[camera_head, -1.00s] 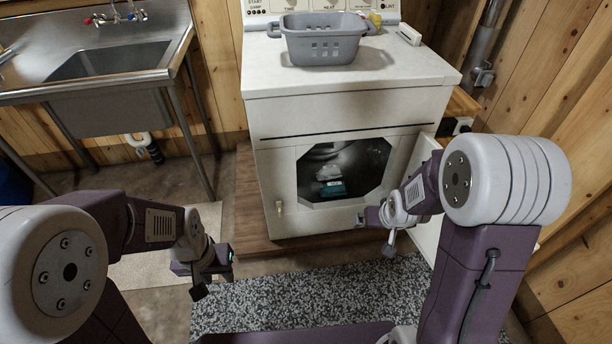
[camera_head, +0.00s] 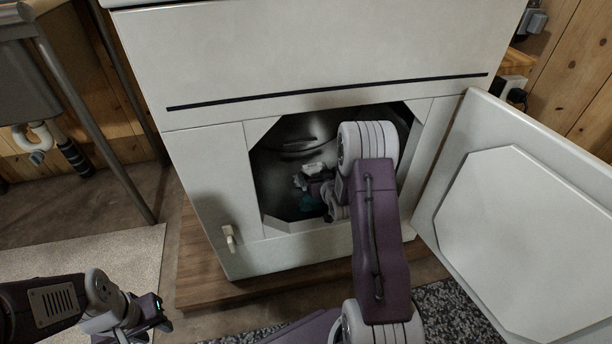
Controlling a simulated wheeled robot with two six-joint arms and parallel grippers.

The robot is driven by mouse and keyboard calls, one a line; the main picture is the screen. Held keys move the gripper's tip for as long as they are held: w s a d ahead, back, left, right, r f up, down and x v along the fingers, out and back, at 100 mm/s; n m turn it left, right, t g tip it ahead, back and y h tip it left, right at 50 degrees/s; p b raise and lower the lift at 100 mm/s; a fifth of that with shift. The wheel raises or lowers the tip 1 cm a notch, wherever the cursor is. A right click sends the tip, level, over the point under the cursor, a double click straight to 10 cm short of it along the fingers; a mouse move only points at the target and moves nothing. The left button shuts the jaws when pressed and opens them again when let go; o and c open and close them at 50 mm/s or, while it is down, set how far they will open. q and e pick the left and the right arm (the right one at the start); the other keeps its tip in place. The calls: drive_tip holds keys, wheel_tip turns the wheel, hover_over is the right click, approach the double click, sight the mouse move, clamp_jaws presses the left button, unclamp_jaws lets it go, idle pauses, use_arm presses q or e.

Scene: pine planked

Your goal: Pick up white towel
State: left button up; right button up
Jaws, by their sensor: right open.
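The white towel (camera_head: 314,168) lies inside the dark drum of the open dryer, small and partly hidden by my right arm. My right arm reaches through the door opening, and my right gripper (camera_head: 302,182) is open, close to the white towel. Whether it touches the towel I cannot tell. My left gripper (camera_head: 152,314) is low at the left, outside the dryer, its jaws too unclear to read.
The white dryer (camera_head: 300,60) stands on a wooden platform (camera_head: 200,275). Its door (camera_head: 530,210) is swung open to the right, near my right arm. Sink legs (camera_head: 95,120) stand at the left. A light mat (camera_head: 120,250) and a speckled rug (camera_head: 445,310) lie on the floor.

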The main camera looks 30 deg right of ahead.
sight(314, 169)
drive_tip(key=p+x, duration=0.1)
drive_tip(key=x, duration=0.2)
drive_tip(key=b+x, duration=0.5)
drive_tip(key=shift+a+f, duration=0.1)
drive_tip(key=shift+f, duration=0.05)
drive_tip(key=shift+w, duration=0.2)
use_arm(q)
wheel_tip(314, 169, down, 3)
use_arm(e)
drive_tip(key=shift+r, duration=0.2)
